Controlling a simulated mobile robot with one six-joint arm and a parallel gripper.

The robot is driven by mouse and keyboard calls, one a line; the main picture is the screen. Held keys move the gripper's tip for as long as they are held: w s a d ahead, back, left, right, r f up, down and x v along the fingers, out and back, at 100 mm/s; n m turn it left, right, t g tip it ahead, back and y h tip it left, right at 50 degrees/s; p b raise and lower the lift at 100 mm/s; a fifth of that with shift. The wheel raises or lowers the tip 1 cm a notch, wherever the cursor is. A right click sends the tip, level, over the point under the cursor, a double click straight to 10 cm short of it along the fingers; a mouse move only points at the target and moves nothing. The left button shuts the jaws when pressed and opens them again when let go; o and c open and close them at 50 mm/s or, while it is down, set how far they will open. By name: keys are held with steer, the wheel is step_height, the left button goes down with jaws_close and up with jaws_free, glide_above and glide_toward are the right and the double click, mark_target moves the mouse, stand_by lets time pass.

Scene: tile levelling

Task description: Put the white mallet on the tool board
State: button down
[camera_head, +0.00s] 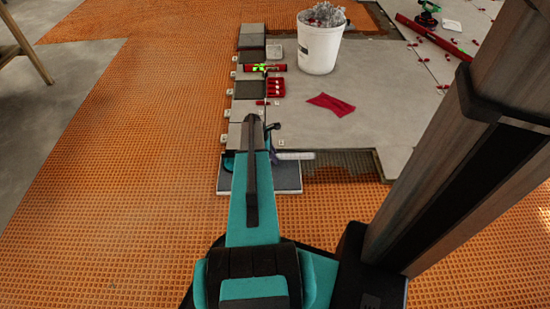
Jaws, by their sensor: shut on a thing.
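My arm reaches forward from the bottom of the view, and its end hides much of my gripper (268,148). A pale, rod-like part of the white mallet (297,156) sticks out to the right of the gripper, which is shut on it. The rest of the mallet is hidden behind the arm. The tool board (287,180), a flat dark grey slab with a light edge, lies below and around the gripper. The mallet shows over the board's far side; I cannot tell whether it touches the board.
A white bucket (318,50) with grey crumpled stuff stands on the tiles. A red cloth (331,104), a red tray (276,87) and a red level (265,68) lie farther off. Another red level (435,37) lies at the upper right. Orange matting (120,190) is clear at left.

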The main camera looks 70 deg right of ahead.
steer(key=c, duration=1.6)
jaws_free()
steer(key=shift+r, duration=0.1)
steer(key=p+v, duration=0.5)
steer(key=v, duration=0.7)
steer(key=shift+w+a, duration=0.1)
